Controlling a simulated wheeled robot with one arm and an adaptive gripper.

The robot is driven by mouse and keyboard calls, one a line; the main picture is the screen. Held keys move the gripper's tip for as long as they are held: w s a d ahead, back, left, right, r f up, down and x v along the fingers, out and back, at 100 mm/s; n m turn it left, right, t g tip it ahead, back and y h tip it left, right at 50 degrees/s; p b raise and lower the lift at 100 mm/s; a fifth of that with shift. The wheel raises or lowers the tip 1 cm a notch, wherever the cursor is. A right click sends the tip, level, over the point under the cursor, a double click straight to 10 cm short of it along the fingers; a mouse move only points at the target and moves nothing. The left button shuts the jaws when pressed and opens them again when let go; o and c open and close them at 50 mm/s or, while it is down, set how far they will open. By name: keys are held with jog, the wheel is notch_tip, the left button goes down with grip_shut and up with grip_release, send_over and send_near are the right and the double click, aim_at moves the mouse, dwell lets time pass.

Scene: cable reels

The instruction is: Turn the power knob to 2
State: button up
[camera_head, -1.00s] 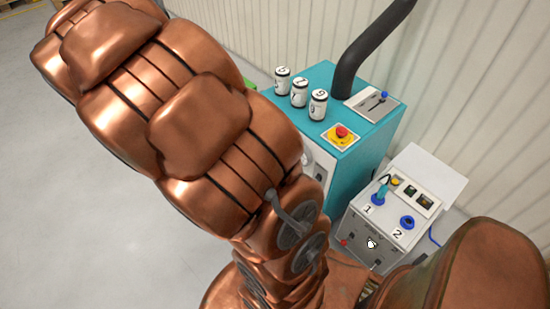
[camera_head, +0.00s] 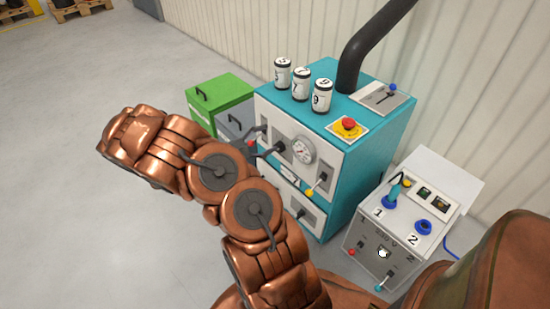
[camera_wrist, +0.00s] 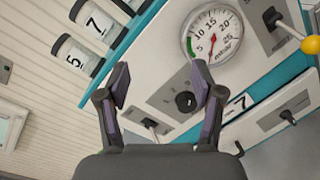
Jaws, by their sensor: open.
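The white power box (camera_head: 375,240) stands on the floor at the right of the head view. Its front is marked 230 V, with a small dark and white knob (camera_head: 383,252) low between the 1 and 2 marks. The knob's exact setting is too small to read. My gripper (camera_wrist: 160,82) is open and empty in the wrist view, facing the front of the teal machine (camera_head: 350,170). The power box's knob is not recognisable in the wrist view.
Blue sockets marked 1 (camera_head: 389,203) and 2 (camera_head: 423,228) are on the box's top; a teal plug (camera_head: 395,188) stands in socket 1. The machine bears a gauge (camera_head: 302,150), levers and a red stop button (camera_head: 348,124).

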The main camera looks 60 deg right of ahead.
aim_at(279, 148)
jog(key=w+d+f+n+t+h+b, duration=0.1)
jog(key=w+f+n+t+b, duration=0.25)
jog(key=f, duration=0.95)
jog(key=x, duration=0.7)
jog(key=shift+d+b, duration=0.4)
jog(key=shift+d, duration=0.05)
jog(key=shift+c, duration=0.3)
jog(key=c, duration=1.1)
jog(key=shift+n, duration=0.35)
jog(key=shift+n+p, duration=0.5)
jog(key=shift+n, duration=4.1)
jog(key=shift+s+f, duration=0.1)
